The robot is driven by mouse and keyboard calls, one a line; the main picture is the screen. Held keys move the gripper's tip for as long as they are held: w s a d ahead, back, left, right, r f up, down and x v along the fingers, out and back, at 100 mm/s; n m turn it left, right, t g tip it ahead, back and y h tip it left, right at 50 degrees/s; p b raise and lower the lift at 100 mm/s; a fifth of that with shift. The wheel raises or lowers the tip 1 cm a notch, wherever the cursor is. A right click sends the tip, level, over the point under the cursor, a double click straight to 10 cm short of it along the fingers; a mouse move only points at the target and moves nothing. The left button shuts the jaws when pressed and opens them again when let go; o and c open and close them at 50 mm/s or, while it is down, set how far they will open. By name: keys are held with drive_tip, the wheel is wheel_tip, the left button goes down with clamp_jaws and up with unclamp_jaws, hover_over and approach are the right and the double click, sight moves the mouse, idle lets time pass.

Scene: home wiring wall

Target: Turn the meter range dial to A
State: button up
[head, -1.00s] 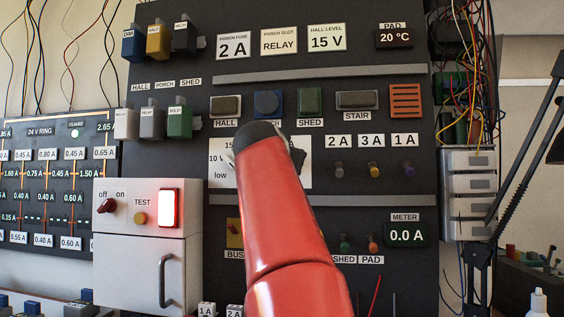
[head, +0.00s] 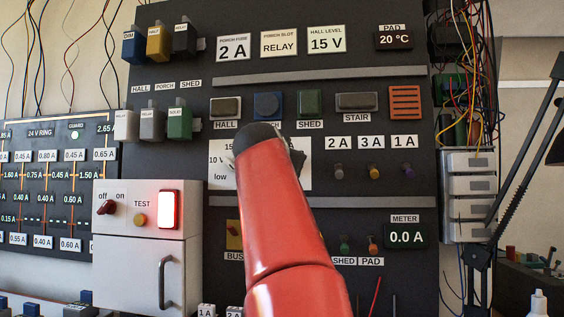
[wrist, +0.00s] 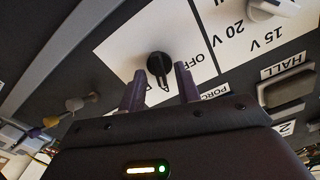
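The meter range dial (wrist: 159,65) is a black knob on a white plate (wrist: 125,45) in the wrist view. The word OFF stands to the right of the knob, and smaller markings below it are too small or hidden to read. My gripper (wrist: 159,70) is open, its two dark fingers on either side of the knob's lower part. I cannot tell whether they touch it. In the head view my red arm hides the dial and the fingers. The METER display (head: 406,236) reads 0.0 A.
A pale dial (wrist: 272,6) with voltage labels sits at the wrist view's upper right, near the HALL switch (wrist: 286,90). Small coloured knobs (wrist: 75,104) project at its left. In the head view, a white TEST box (head: 137,245) with a lit red-framed lamp stands left of my arm.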

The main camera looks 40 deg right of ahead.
drive_tip(key=b+v, duration=0.2)
drive_tip(key=v, duration=0.6)
idle(0.4)
